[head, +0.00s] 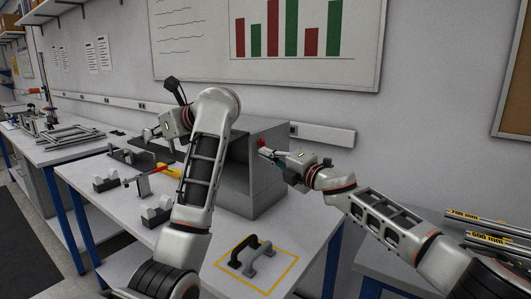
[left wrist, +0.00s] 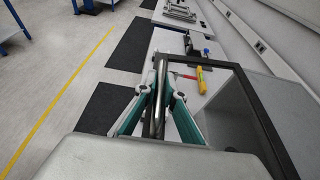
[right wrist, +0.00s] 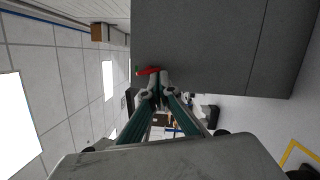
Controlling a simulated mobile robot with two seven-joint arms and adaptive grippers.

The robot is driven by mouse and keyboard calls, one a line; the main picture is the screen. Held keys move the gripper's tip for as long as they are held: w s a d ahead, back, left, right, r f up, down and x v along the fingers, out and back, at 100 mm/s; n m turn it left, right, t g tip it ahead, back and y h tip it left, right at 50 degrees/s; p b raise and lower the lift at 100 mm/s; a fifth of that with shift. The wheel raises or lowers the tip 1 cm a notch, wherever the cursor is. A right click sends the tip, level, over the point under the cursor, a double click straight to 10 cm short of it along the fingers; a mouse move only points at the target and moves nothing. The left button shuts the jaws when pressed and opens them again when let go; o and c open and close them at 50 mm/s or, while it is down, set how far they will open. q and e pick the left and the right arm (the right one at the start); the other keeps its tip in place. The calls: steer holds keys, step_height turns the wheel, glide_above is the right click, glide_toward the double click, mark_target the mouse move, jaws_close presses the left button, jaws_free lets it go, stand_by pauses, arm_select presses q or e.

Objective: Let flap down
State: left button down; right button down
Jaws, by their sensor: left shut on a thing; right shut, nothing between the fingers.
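A grey box (head: 255,190) stands on the workbench against the wall, its front partly hidden by my left arm. A flap with a dark frame (left wrist: 255,105) and an open-looking or clear middle shows in the left wrist view. My left gripper (head: 149,134) is shut on the flap's edge and holds it raised, out from the box; its fingers (left wrist: 158,98) also show in the left wrist view. My right gripper (head: 264,153) is shut and empty beside the box, close to a small red part (head: 262,142) on it. The red part also shows in the right wrist view (right wrist: 146,71); I cannot tell whether they touch.
A yellow-handled tool (head: 168,171) and grey fixtures (head: 106,183) lie on the bench at left. A black handle (head: 243,251) and a grey one sit inside a yellow outline in front of the box. Metal profiles (head: 485,227) lie at far right.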

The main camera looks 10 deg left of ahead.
steer(key=shift+w+d+f, duration=0.25)
steer(key=shift+w, duration=0.25)
stand_by(0.4)
steer(key=shift+w+d, duration=0.2)
steer(key=shift+w, duration=0.45)
stand_by(0.4)
stand_by(1.5)
